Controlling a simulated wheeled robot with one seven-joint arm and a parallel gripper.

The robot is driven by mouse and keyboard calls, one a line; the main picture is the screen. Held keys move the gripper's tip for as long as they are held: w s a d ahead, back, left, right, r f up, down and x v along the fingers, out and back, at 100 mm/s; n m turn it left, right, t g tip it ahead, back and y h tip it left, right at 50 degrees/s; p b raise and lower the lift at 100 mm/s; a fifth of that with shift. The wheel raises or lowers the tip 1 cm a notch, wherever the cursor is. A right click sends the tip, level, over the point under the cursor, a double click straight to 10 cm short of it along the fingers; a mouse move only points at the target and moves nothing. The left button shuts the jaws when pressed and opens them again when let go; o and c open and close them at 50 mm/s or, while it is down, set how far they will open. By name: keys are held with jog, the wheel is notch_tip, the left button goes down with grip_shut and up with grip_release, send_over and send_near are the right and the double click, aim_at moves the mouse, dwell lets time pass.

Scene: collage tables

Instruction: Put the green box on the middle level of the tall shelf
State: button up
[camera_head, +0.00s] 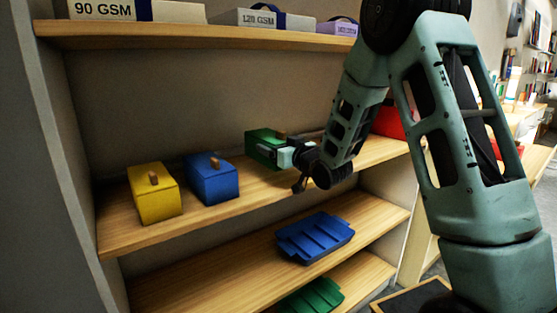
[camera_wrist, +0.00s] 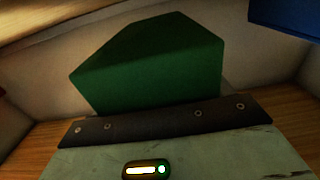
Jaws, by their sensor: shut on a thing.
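The green box (camera_head: 262,145) with a wooden knob is at the shelf level (camera_head: 240,192) that also bears the yellow and blue boxes, right of the blue box. My gripper (camera_head: 286,154) reaches it from the right and is shut on it. I cannot tell whether its base touches the board. In the wrist view the green box (camera_wrist: 155,65) fills the middle, just beyond the dark edge of my gripper, and its knob and my fingertips are hidden there.
A yellow box (camera_head: 154,192) and a blue box (camera_head: 211,178) stand to the left, a red box (camera_head: 390,120) to the right behind my arm. Labelled paper boxes (camera_head: 262,19) stand above. A blue ribbed tray (camera_head: 315,238) and a green one (camera_head: 312,296) lie on lower boards.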

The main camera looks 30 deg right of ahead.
jog(key=shift+f, duration=1.7)
jog(key=shift+f+b, duration=0.15)
jog(key=shift+b, duration=0.15)
jog(key=o, duration=1)
jog(key=shift+o, duration=0.2)
